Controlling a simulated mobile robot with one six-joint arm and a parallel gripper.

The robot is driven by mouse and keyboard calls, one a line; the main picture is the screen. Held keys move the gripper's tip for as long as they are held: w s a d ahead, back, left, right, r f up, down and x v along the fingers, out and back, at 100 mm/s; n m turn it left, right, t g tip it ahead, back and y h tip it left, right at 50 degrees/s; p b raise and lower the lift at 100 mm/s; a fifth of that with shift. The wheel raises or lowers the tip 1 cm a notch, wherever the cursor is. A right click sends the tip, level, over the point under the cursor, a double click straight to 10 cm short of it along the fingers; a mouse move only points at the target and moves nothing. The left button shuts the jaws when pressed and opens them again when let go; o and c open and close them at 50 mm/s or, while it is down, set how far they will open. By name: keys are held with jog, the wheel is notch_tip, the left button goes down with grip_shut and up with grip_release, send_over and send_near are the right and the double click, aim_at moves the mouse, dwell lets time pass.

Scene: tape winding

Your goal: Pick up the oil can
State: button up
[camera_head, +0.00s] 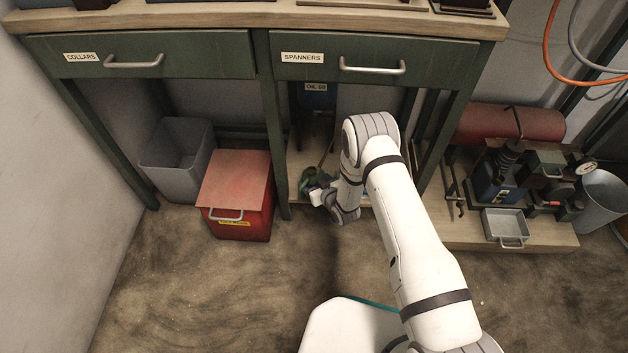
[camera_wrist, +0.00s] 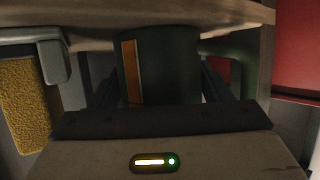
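The oil can (camera_head: 312,184) is dark green and stands low on the wooden board under the bench, left of my wrist in the head view. A thin spout seems to rise from it. In the wrist view the can (camera_wrist: 165,65) shows close up, with an orange stripe and a green handle at its right; the picture seems upside down, with the board above. My gripper (camera_wrist: 158,88) has its dark fingers on either side of the can. They look spread, with slim gaps beside the can. In the head view my gripper (camera_head: 320,197) is small and partly hidden by my wrist.
A red lidded box (camera_head: 236,190) and a grey bin (camera_head: 178,158) stand left of the bench leg (camera_head: 273,140). A blue oil container (camera_head: 316,97) stands behind. The drawers (camera_head: 375,60) overhang the space. A machine and metal tray (camera_head: 505,225) are at right.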

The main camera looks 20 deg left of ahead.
jog(key=c, duration=0.6)
